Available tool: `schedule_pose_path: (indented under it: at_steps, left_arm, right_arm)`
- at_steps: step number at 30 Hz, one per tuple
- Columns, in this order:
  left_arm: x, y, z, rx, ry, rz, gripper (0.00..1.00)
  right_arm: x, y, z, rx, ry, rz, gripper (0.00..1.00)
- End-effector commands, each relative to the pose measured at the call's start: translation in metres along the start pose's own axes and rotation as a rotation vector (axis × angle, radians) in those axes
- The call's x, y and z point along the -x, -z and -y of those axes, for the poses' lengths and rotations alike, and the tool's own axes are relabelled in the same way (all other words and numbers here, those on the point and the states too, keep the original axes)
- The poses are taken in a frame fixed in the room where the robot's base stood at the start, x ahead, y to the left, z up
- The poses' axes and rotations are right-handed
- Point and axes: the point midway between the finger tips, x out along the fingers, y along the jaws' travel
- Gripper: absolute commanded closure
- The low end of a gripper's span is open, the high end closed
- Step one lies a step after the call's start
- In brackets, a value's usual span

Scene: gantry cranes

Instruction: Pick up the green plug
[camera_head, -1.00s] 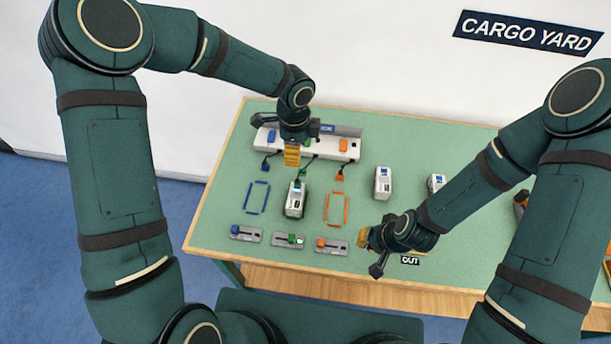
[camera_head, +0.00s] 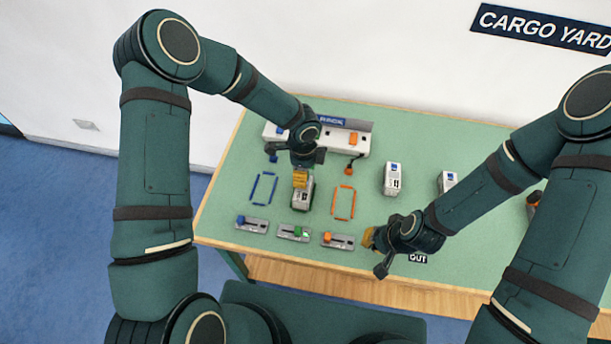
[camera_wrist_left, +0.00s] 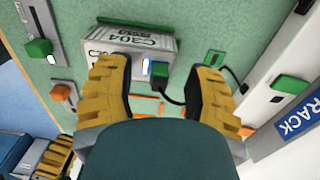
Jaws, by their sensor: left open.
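In the head view my left gripper (camera_head: 300,179) is over the container (camera_head: 303,197) and hides the plug. My right gripper (camera_head: 369,238) is low near the table's front; its finger gap is unclear.
The white rack (camera_head: 361,147) stands at the back of the green table (camera_head: 420,185). Blue (camera_head: 263,187) and orange (camera_head: 344,202) outlines flank the container. Slider units (camera_head: 294,233) line the front. Two more white containers (camera_head: 391,179) (camera_head: 447,181) stand to the right.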

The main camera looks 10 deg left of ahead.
Motion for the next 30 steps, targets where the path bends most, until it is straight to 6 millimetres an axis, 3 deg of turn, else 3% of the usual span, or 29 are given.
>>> schedule_pose_path:
  at_steps: [9,10,14,15,30]
  left_arm:
    - [-0.0058,0.0000,0.0003,0.000,0.001,0.000,0.47]
    - [-0.0057,0.0001,0.0003,0.000,0.001,0.000,0.52]
    - [-0.0056,0.0001,0.0003,-0.001,0.001,0.000,0.97]
    - [-0.0056,0.0001,0.0003,0.000,0.001,0.000,1.00]
    - [0.0013,0.0000,0.0005,0.000,0.002,0.000,1.00]
  right_arm:
    - [-0.0004,-0.0005,-0.0002,0.000,0.000,0.001,1.00]
    - [-0.0004,-0.0004,-0.0002,0.000,0.000,0.001,1.00]
    - [-0.0005,-0.0004,-0.0002,0.000,0.000,0.001,1.00]
    - [-0.0005,-0.0004,-0.0002,0.000,0.000,0.001,1.00]
    - [0.0005,0.0001,0.0002,0.000,0.000,0.000,1.00]
